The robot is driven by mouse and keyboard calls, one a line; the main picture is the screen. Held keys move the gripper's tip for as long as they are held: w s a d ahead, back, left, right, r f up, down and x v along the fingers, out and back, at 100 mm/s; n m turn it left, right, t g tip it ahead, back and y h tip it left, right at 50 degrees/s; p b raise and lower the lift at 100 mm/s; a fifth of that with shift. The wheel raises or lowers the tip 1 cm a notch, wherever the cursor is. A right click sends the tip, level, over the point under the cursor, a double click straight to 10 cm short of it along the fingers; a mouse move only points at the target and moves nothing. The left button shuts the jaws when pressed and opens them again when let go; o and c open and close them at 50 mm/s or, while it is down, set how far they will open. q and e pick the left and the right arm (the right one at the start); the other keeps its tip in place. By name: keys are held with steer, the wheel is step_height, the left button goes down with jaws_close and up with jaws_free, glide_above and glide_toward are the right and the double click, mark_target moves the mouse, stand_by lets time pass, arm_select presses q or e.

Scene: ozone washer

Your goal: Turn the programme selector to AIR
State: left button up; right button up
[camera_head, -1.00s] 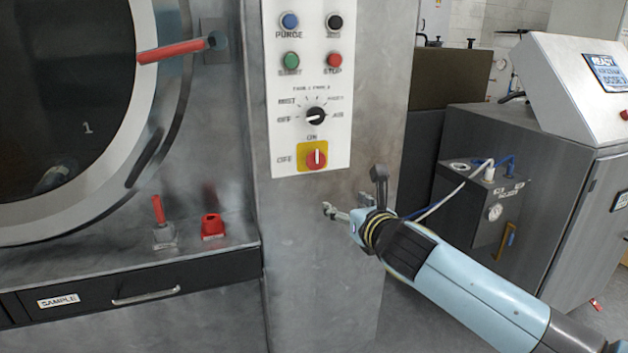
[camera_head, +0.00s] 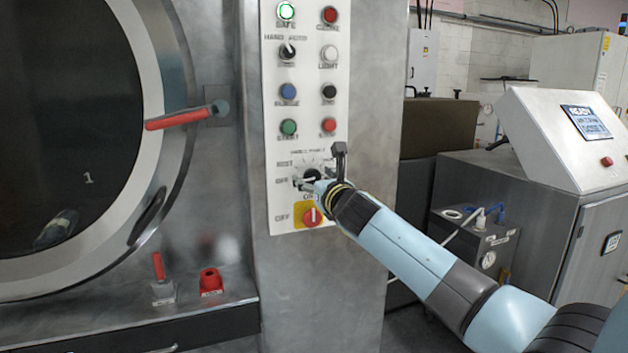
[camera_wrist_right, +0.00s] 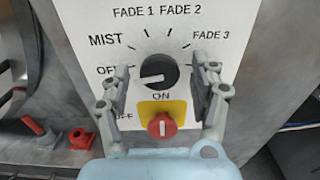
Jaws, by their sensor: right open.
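The programme selector is a round black knob (camera_wrist_right: 157,72) on the white panel, also partly visible in the head view (camera_head: 312,172). Its white pointer line points left, on the OFF label's side. MIST, FADE 1, FADE 2 and FADE 3 stand around it; the AIR label cannot be seen, and the right finger covers part of the dial's right side. My right gripper (camera_wrist_right: 159,80) is open, one finger on each side of the knob; I cannot tell whether they touch it. In the head view the right gripper (camera_head: 308,179) is at the selector. My left gripper is out of view.
A red switch on a yellow plate (camera_wrist_right: 162,125) sits just below the selector, between my fingers' bases. Buttons, including a green START button (camera_head: 288,127), stand above on the panel. The round door's red handle (camera_head: 180,118) is to the left.

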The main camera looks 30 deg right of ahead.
steer(key=shift+w, duration=0.25)
steer(key=c, duration=1.2)
steer(key=shift+o, duration=0.2)
